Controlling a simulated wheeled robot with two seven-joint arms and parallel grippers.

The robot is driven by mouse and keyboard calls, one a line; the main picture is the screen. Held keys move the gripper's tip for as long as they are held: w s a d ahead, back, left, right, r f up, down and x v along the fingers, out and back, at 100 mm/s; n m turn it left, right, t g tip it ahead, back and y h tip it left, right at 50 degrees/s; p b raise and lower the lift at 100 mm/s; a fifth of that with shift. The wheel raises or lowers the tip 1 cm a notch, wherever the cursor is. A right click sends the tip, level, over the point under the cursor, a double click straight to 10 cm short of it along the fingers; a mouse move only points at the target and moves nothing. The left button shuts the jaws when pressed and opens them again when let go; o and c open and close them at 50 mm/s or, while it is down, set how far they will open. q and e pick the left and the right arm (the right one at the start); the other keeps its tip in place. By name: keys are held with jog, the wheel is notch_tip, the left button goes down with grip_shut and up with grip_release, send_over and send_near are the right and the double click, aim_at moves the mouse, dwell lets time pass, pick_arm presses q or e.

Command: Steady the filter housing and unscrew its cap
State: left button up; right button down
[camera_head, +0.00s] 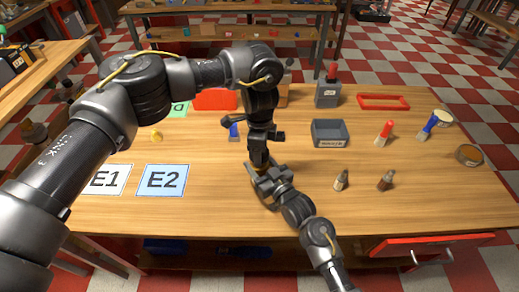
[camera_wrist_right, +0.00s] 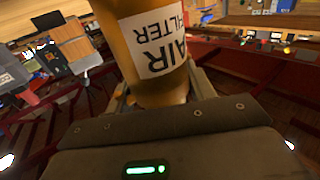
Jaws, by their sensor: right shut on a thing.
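The filter housing is an amber cylinder with a white AIR FILTER label; it fills the top middle of the right wrist view (camera_wrist_right: 153,50). My right gripper (camera_wrist_right: 160,98) is shut on it, with a finger on each side. In the head view my right gripper (camera_head: 269,184) is over the front middle of the table, and the housing there is mostly hidden by the grippers. My left gripper (camera_head: 258,160) points down from above, right over the housing's top. Its fingers are too small and dark to read. The cap is hidden in the head view and outside the right wrist view.
On the wooden table (camera_head: 440,195) are cards E1 (camera_head: 108,180) and E2 (camera_head: 162,180) at left. A grey bin (camera_head: 329,133), two small bottles (camera_head: 341,180) (camera_head: 386,180), a red-topped item (camera_head: 384,133) and a red frame (camera_head: 383,102) stand at right. The front right is clear.

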pick_arm(q)
jog(key=shift+r, duration=2)
pick_arm(e)
jog(key=shift+c, duration=2.3)
grip_release()
pick_arm(q)
jog(key=shift+f, duration=0.1)
pick_arm(e)
jog(key=shift+s+d+f, duration=0.1)
jog(key=shift+s+d, duration=0.1)
jog(key=shift+s, duration=0.1)
pick_arm(q)
jog(key=shift+f+b, duration=0.8)
jog(key=shift+b, duration=0.05)
pick_arm(e)
jog(key=v, duration=1.1)
jog(key=shift+s, duration=0.15)
